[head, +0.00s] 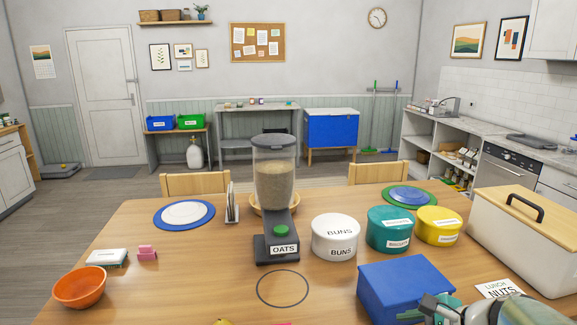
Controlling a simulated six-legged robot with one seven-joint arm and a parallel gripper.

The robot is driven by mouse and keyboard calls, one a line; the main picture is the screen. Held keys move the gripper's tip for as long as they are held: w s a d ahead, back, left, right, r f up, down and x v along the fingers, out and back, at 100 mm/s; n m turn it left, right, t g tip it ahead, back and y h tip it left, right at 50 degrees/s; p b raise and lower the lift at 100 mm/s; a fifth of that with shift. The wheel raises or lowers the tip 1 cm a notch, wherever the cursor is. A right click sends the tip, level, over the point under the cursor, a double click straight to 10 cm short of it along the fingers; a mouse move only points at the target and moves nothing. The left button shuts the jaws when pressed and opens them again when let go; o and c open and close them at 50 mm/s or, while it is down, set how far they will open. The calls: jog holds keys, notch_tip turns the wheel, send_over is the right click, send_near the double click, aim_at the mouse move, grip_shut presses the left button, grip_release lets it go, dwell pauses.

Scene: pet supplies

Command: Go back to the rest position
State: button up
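My gripper (432,306) shows at the bottom right of the head view, in front of the blue box (400,281) and overlapping its near edge in the picture. Part of my arm reaches in from the bottom right edge. The fingers are small and partly cut off, so I cannot tell whether they are open or shut, or whether they hold anything.
On the table (190,285) stand an oats dispenser (274,185), a white buns tin (335,236), teal (389,228) and yellow (438,224) tins, a large cream bin (530,235) and an orange bowl (79,287). A black ring outline (282,305) is empty.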

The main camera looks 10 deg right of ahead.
jog(key=s+a+r+n+h, duration=0.2)
jog(key=a+n, duration=0.4)
jog(key=n, duration=0.4)
jog(key=s+a+r+n+g+h, duration=0.1)
jog(key=s+a+n, duration=0.4)
jog(key=n, duration=0.5)
jog(key=shift+a+r+g+h, duration=0.3)
jog(key=shift+a+r+h, duration=0.35)
jog(key=shift+h, duration=0.35)
